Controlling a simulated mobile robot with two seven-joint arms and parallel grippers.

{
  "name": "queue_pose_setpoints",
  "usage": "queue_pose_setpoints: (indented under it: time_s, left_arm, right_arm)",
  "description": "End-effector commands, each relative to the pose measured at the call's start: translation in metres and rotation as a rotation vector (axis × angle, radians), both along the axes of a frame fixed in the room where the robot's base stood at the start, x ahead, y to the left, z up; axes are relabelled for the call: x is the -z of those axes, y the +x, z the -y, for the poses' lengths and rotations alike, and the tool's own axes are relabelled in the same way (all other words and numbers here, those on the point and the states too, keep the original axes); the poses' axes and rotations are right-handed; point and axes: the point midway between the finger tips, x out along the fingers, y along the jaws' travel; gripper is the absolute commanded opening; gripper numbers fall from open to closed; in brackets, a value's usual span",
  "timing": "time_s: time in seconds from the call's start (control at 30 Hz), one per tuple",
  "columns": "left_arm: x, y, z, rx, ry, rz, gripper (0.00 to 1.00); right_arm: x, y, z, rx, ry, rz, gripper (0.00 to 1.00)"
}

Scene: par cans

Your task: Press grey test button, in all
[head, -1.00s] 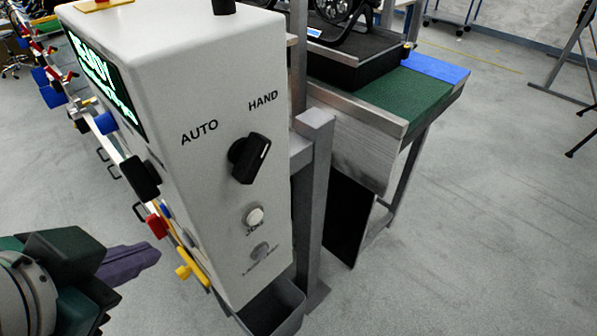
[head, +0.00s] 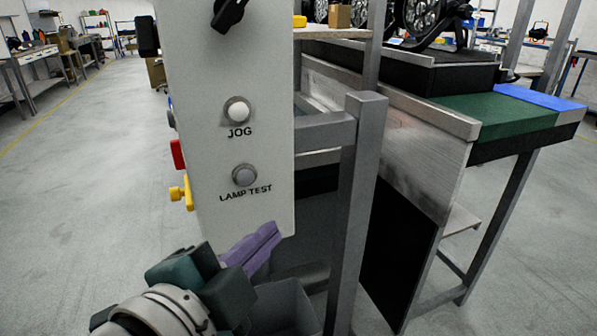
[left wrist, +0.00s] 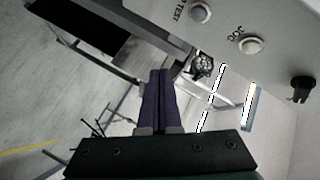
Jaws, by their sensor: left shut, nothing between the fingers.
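The grey lamp test button (head: 245,175) is low on the white control box (head: 215,90), above its "LAMP TEST" label. A white jog button (head: 238,111) sits above it. In the left wrist view the lamp test button (left wrist: 200,12) is at the top and the jog button (left wrist: 251,45) is to its right. My left gripper (head: 272,232) has purple fingers, shut and empty, just below the lamp test button in the head view. In the left wrist view its fingertips (left wrist: 160,72) are apart from both buttons. My right gripper is not in view.
A black selector knob (head: 229,12) is above the buttons. Red (head: 177,154) and yellow (head: 187,192) parts stick out from the box's left side. A grey bin (head: 285,308) is below the box. A metal post (head: 357,200) and a bench (head: 500,118) stand to the right.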

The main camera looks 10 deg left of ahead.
Motion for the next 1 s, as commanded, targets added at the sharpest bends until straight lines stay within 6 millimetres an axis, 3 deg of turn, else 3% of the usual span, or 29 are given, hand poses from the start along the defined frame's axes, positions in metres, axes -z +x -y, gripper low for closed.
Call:
queue_pose_setpoints:
  time_s: [0.37, 1.0]
  left_arm:
    - [0.0, 0.004, -0.003, -0.001, 0.0, 0.0, 0.0]
    - [0.0, 0.067, -0.045, 0.0, 0.0, -0.001, 0.0]
  right_arm:
    - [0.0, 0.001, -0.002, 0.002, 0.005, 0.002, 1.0]
    - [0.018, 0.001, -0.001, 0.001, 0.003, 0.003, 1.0]
